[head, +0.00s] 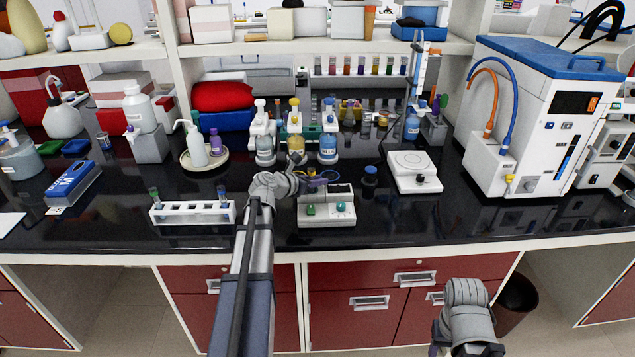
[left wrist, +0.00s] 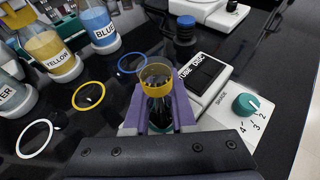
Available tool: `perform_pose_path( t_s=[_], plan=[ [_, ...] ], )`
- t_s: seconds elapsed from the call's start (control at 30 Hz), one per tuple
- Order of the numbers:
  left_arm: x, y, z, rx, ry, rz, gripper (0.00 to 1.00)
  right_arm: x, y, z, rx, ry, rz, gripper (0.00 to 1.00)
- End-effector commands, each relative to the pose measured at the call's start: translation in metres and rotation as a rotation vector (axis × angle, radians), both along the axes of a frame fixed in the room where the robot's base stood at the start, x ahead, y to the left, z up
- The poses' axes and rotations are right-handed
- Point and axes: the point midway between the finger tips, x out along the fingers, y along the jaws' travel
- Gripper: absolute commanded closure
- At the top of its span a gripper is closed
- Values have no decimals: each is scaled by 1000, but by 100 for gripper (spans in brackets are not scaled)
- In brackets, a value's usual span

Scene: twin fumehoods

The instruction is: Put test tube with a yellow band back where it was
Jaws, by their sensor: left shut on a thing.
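The test tube with a yellow band (left wrist: 157,78) stands between the purple fingers of my left gripper (left wrist: 158,112), which is shut on it. Its lower end is hidden by the fingers. In the head view my left gripper (head: 315,182) is at the back edge of the white shaker (head: 327,215), below the labelled bottles. The white tube rack (head: 190,214) stands to the left on the bench, with a tube (head: 155,195) near its left end and another (head: 222,194) near its right end. Only part of my right arm shows at the lower right; its fingers are not clear.
A yellow ring (left wrist: 88,95), a blue ring (left wrist: 131,63) and a white ring (left wrist: 34,138) lie on the black bench. The YELLOW bottle (left wrist: 53,52) and BLUE bottle (left wrist: 98,24) stand behind. A white stirrer (head: 415,172) stands to the right. Bench between rack and shaker is clear apart from my arm.

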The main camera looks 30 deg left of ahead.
Motion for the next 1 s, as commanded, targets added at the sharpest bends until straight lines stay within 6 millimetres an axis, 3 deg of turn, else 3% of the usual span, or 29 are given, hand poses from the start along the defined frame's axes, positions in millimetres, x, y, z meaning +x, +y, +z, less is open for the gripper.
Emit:
perform_pose_path(
  t_s=[0.07, 0.1, 0.37, 0.7, 1.0],
  plan=[
    [0, 0, -4, 0, 0, 0, 100, 0, 0, -4, 0, 0, 0, 43],
    [0, 0, -3, 0, 0, 0, 74, 0, 0, -3, 0, 0, 0, 43],
    [0, 0, -3, 0, 0, 0, 46, 0, 0, -3, 0, 0, 0, 43],
    [-1, 0, 4, 0, 0, 0, 46, 0, 0, 4, 0, 0, 0, 43],
    [-56, 12, 28, -1, 0, 4, 46, 0, 0, 28, 0, 0, 0, 43]
  ],
)
